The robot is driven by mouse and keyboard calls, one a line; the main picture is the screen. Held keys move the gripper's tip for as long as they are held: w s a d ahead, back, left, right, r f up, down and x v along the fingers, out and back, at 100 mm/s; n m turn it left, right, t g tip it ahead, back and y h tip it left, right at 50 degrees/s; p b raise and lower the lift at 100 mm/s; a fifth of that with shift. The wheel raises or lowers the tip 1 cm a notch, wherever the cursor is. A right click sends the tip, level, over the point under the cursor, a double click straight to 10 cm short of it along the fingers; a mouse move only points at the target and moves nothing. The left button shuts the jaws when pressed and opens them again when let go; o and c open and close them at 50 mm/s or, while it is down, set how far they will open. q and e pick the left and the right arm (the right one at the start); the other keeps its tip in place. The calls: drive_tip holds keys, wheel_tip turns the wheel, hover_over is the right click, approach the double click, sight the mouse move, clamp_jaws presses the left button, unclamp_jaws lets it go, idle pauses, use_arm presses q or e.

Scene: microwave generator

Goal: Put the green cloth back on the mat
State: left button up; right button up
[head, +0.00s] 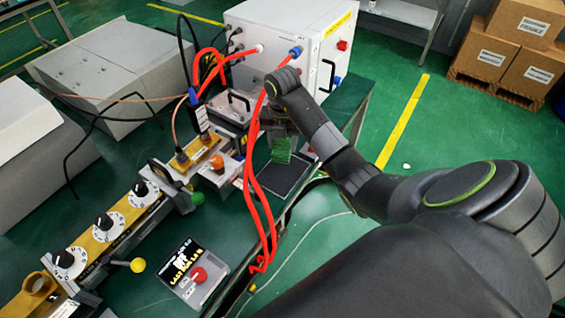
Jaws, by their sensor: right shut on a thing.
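The green cloth (281,152) is a small, bright green piece held below my right gripper (279,133). The gripper is shut on its upper part, and its fingers are dark and partly hidden by the wrist. The mat (281,181) is a dark, flat rectangle with a pale edge on the bench, near its right side. The cloth hangs over the far part of the mat; I cannot tell whether its lower edge touches it. My left gripper is not in view.
Red hoses (249,185) run down just left of the mat. A white cabinet (290,45) stands behind. A brass waveguide with dials (104,228) lies to the left. A control box with a red knob (192,276) sits in front. The bench edge is close on the right.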

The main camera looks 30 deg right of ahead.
sight(283, 153)
wheel_tip(283, 153, down, 5)
drive_tip(key=shift+r+b, duration=0.2)
drive_tip(key=shift+b, duration=0.65)
drive_tip(key=shift+f, duration=0.35)
wheel_tip(283, 153, down, 2)
drive_tip(key=shift+f+p, duration=0.25)
drive_tip(key=shift+p, duration=0.15)
drive_tip(key=shift+f, duration=0.55)
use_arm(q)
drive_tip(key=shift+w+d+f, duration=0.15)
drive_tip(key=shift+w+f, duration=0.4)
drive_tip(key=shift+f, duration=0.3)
use_arm(e)
drive_tip(key=o, duration=0.5)
drive_tip(key=shift+f, duration=0.15)
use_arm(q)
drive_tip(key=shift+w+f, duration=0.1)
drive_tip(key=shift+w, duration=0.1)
use_arm(e)
drive_tip(key=o, duration=0.4)
drive_tip(key=shift+o, duration=0.2)
